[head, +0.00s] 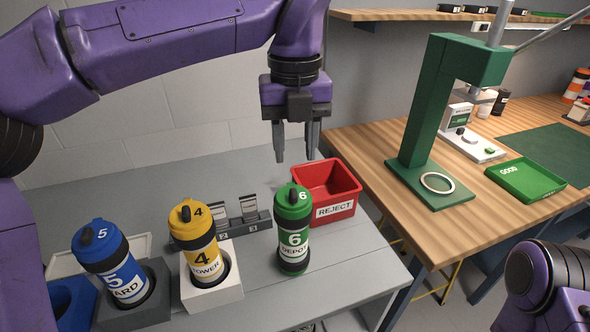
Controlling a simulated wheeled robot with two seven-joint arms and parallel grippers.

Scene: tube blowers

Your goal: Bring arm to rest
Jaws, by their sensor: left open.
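My left gripper (294,150) hangs fingers-down above the grey table (345,275), with its two fingers apart and nothing between them. It is behind and above the green canister 6 (293,238), which stands upright on the table. The red reject bin (338,211) is just right of the canister. A yellow canister 4 (199,249) sits in a white holder (213,296). A blue canister 5 (112,266) sits in a grey holder (134,318). Part of my right arm shows at the lower right, but its gripper is out of view.
A small rack (248,222) with number labels stands behind the yellow canister. A wooden bench (367,155) at right holds a green press (426,120), a white ring (437,182) and a green tray (527,179). The table's front right is clear.

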